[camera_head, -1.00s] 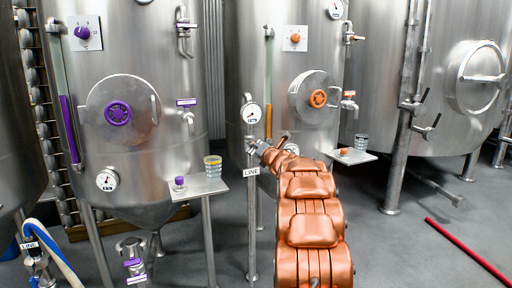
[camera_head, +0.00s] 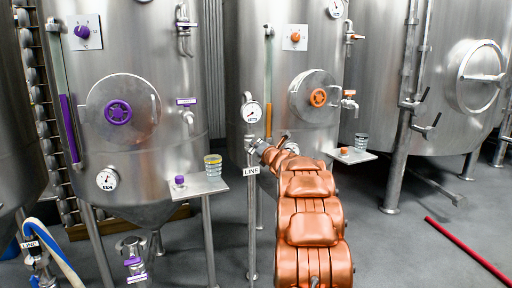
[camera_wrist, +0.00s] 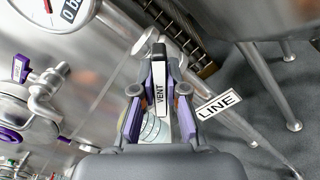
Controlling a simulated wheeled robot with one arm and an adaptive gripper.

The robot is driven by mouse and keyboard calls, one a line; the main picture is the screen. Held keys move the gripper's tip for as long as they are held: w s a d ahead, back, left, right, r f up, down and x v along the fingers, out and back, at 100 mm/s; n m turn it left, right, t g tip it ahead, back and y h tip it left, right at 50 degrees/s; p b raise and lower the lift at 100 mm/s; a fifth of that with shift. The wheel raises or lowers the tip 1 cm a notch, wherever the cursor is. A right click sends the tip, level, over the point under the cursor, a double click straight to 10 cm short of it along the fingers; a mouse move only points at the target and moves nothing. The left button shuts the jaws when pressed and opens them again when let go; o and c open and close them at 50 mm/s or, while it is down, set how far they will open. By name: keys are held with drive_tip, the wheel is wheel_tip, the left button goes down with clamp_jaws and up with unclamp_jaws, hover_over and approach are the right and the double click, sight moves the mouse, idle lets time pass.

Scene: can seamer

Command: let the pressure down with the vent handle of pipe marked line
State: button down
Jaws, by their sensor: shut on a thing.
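The pipe marked LINE (camera_head: 252,225) stands upright in front of the middle tank, with its white LINE tag (camera_head: 251,171); the tag also shows in the wrist view (camera_wrist: 218,104). A round gauge (camera_head: 251,112) tops the pipe. In the wrist view the gauge (camera_wrist: 45,14) is cut by the frame edge, with a red needle and only part of its reading visible. My gripper (camera_wrist: 160,82) is shut on the vent handle (camera_wrist: 159,88), whose white VENT label lies between the fingers. In the head view my gripper (camera_head: 260,147) is at the pipe below the gauge, small and partly hidden by my arm.
A small shelf (camera_head: 197,188) with a cup (camera_head: 213,165) stands left of the pipe. Another shelf (camera_head: 352,155) with a cup is to the right of my arm. Tanks stand close behind. A red bar (camera_head: 467,251) lies on the floor at right.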

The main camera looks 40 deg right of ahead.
drive_tip(key=m+p, duration=0.2)
drive_tip(key=m, duration=0.2)
drive_tip(key=shift+r+p, duration=0.1)
drive_tip(key=shift+p, duration=0.3)
drive_tip(key=m+p, duration=0.1)
drive_tip(key=m, duration=0.1)
drive_tip(key=m+p, duration=0.2)
drive_tip(key=shift+d+f+m, duration=0.1)
drive_tip(key=shift+f+m, duration=0.1)
drive_tip(key=shift+m, duration=0.1)
drive_tip(key=c, duration=1.2)
unclamp_jaws()
drive_tip(key=shift+s, duration=0.1)
drive_tip(key=v, duration=1.2)
